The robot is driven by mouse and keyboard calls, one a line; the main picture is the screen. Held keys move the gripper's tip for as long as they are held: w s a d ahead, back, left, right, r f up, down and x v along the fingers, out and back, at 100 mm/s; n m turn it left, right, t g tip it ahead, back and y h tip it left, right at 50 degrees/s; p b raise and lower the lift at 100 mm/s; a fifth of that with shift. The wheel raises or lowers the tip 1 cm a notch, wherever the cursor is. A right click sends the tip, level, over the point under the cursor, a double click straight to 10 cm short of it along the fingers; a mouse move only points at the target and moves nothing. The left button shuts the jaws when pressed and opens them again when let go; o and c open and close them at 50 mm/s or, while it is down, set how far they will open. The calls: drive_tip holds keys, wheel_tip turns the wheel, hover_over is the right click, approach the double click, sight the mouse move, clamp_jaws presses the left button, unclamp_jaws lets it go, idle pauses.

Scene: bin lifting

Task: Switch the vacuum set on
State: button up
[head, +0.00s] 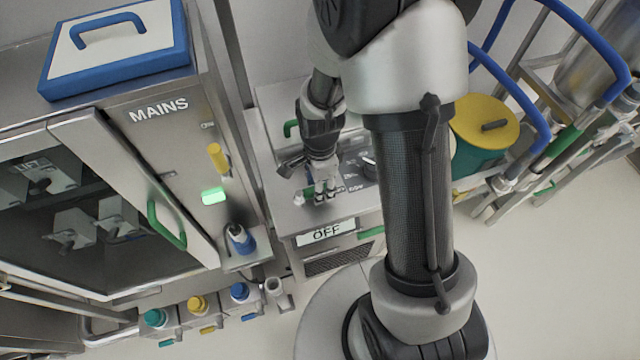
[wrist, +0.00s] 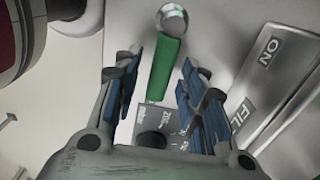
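The vacuum set (head: 275,130) is a grey metal cabinet in the middle of the head view, and a white sign (head: 325,232) on its front reads OFF. My gripper (head: 318,190) is low over its top panel. In the wrist view my gripper (wrist: 162,62) is open, with its blue-padded fingers apart. A green lever (wrist: 165,68) with a shiny round end (wrist: 172,18) lies between the fingers, with space on both sides. I cannot tell how far below the fingertips it is. A small dark label plate (wrist: 160,118) is partly hidden by my gripper.
A metal plate with an ON label (wrist: 268,58) is at the right of the wrist view. The MAINS cabinet (head: 180,140) with a lit green lamp (head: 213,196) stands left. A yellow-lidded green container (head: 490,122) and blue hoses (head: 540,125) are at the right.

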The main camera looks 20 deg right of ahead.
drive_tip(key=shift+c, duration=0.5)
clamp_jaws()
